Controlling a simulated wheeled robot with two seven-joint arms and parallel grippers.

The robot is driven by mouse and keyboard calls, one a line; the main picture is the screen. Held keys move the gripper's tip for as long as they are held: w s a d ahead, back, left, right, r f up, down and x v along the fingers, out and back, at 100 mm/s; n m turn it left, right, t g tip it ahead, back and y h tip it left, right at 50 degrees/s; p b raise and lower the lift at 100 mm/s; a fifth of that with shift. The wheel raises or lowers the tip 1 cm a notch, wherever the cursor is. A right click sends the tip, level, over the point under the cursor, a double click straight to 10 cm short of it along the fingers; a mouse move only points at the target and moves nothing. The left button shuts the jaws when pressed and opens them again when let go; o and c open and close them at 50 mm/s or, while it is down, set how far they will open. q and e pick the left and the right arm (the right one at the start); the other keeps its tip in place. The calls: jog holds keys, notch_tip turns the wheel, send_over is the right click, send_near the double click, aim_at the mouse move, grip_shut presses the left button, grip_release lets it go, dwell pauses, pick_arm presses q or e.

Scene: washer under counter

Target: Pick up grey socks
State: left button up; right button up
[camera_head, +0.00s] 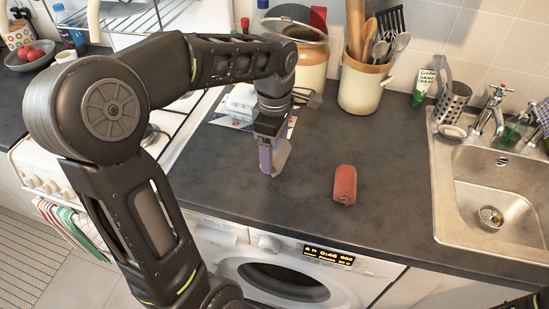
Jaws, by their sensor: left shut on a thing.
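My left gripper (271,160) points down over the dark counter, left of its middle. It is shut on a greyish bundle, the grey socks (282,155), which shows at its right side. Much of the bundle is hidden behind the fingers. I cannot tell whether its lower end touches the counter. My right gripper is not in view.
A red rolled bundle (344,184) lies on the counter (375,205) right of my left gripper. A utensil crock (362,85) and a lidded jar (311,68) stand behind. The sink (500,192) is at right, the washer (300,270) below.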

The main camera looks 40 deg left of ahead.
aim_at(275, 147)
pick_arm(q)
notch_tip(275, 147, up, 6)
jog(key=shift+r, duration=0.2)
dwell(0.8)
